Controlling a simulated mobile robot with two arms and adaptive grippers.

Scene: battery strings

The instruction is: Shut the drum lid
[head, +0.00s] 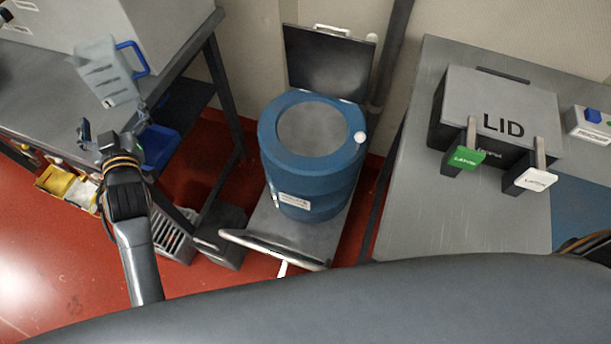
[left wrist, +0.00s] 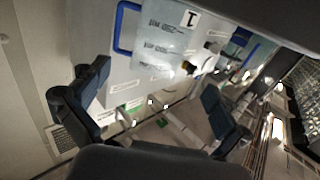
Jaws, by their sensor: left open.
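The blue drum (head: 312,180) stands upright on a low grey platform, with a round grey surface inside its blue top ring. Its dark square lid (head: 328,64) is open, raised nearly upright at the back of the drum, with a pale handle (head: 331,31) on its upper edge. My left gripper (head: 114,122) is open and empty, left of the drum and near the left bench, apart from the lid. Its two spread fingers also show in the left wrist view (left wrist: 156,84). The lid cannot be made out there. My right gripper is not in view.
The left bench (head: 38,95) carries a translucent container with a blue handle (head: 132,57). The right table (head: 408,205) holds a grey box marked LID (head: 500,98) with green and white tags. A pale bar (head: 272,248) crosses the platform's front. Red floor lies between bench and drum.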

